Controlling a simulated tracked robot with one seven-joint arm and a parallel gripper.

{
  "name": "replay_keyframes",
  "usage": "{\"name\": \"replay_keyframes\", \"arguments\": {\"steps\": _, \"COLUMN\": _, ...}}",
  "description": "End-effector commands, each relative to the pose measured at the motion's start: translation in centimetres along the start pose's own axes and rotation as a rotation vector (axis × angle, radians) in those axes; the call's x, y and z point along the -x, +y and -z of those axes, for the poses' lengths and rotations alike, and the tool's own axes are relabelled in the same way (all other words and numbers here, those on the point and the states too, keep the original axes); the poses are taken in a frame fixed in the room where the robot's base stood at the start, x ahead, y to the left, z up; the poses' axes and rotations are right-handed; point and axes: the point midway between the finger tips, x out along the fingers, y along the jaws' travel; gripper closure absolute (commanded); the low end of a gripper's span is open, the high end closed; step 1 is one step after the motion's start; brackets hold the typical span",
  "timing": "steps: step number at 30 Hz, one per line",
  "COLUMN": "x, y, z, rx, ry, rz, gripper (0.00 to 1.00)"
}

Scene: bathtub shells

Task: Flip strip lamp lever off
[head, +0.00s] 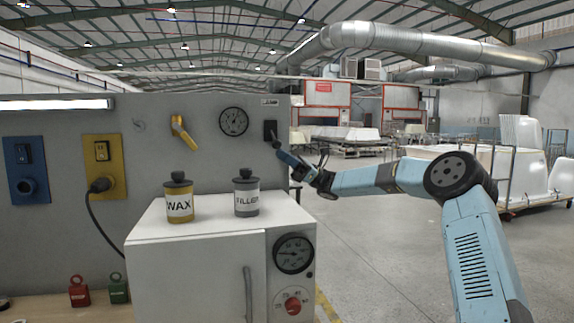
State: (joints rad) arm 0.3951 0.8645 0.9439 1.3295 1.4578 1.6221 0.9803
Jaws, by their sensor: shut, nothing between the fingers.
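The strip lamp (55,104) is a long bright bar at the upper left of the panel, and it is lit. A dark lever switch (270,130) sits at the panel's right end. Above it is a small label (270,101) that seems to read LAMP. A dark tip sticks out at the switch's lower right; I cannot tell clearly where lever ends and finger begins. My gripper (279,149) is shut and empty, just below and right of the switch, at or very near the lever. Contact cannot be made out at this size.
A yellow handle (183,132) and a round gauge (233,121) are on the panel left of the switch. A white oven-like box (200,260) stands in front, bearing a WAX can (179,200) and a FILLER can (246,195).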

Motion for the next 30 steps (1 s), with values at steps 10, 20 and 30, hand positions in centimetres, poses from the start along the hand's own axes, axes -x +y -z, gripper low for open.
{"name": "replay_keyframes", "arguments": {"steps": 10, "x": 0.09, "y": 0.01, "z": -0.11, "rx": 0.000, "ry": 0.000, "rz": 0.002, "gripper": 1.00}}
{"name": "replay_keyframes", "arguments": {"steps": 20, "x": -0.12, "y": 0.32, "z": -0.48, "rx": -0.045, "ry": 0.001, "rz": 0.033, "gripper": 1.00}}
{"name": "replay_keyframes", "arguments": {"steps": 30, "x": -0.50, "y": 0.61, "z": -0.92, "rx": -0.088, "ry": 0.001, "rz": 0.060, "gripper": 1.00}}
